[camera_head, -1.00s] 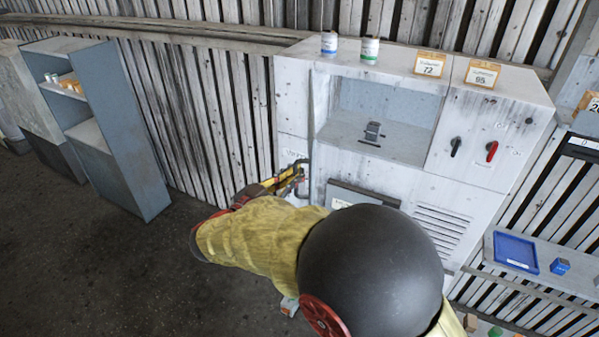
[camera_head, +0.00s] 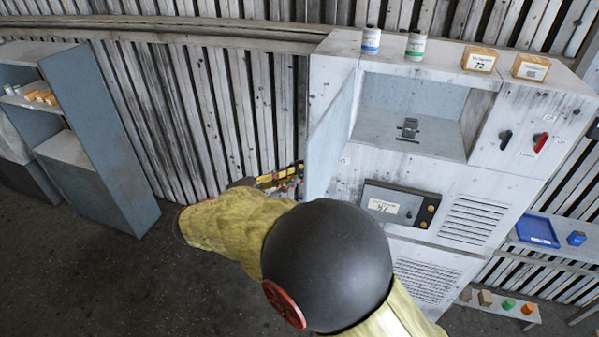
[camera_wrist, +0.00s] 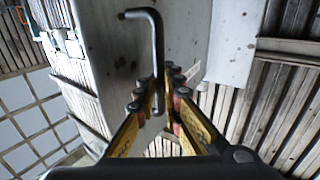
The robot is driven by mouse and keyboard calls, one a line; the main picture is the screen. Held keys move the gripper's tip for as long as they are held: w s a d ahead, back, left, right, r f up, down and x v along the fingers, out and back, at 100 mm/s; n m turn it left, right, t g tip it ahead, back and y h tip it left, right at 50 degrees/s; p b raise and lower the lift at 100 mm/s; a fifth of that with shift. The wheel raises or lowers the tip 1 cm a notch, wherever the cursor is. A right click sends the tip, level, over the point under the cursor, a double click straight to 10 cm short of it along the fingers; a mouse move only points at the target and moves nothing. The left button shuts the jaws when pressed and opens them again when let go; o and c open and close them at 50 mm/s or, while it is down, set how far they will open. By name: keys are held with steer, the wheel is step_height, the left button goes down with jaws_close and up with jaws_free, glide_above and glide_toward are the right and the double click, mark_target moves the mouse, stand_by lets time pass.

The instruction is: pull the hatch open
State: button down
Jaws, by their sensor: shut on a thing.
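The hatch (camera_head: 331,143) is a pale grey panel hinged on the housing, standing swung out to the left of the open recess. The wrist view shows its dark bar handle (camera_wrist: 157,50) against the grey panel. My gripper (camera_wrist: 163,95) is shut on the handle, with its yellow fingers on both sides of the bar. In the head view my gripper (camera_head: 290,178) is at the left edge of the hatch, and the handle is hidden there. The blower housing (camera_head: 400,170) has an open recess with a small dark fitting (camera_head: 409,128) on its floor.
Two cans (camera_head: 371,40) and two orange boxes (camera_head: 480,59) stand on top of the housing. A control panel (camera_head: 400,204) sits below the recess. A grey shelf unit (camera_head: 100,140) stands at the left. A blue tray (camera_head: 537,231) lies on the right bench. Floor (camera_head: 120,270) is clear at left.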

steer(key=shift+a+f, duration=0.1)
steer(key=shift+a, duration=0.05)
steer(key=c, duration=2.1)
jaws_free()
steer(key=shift+a, duration=0.1)
steer(key=shift+c, duration=0.2)
steer(key=shift+o, duration=0.5)
steer(key=v, duration=1.2)
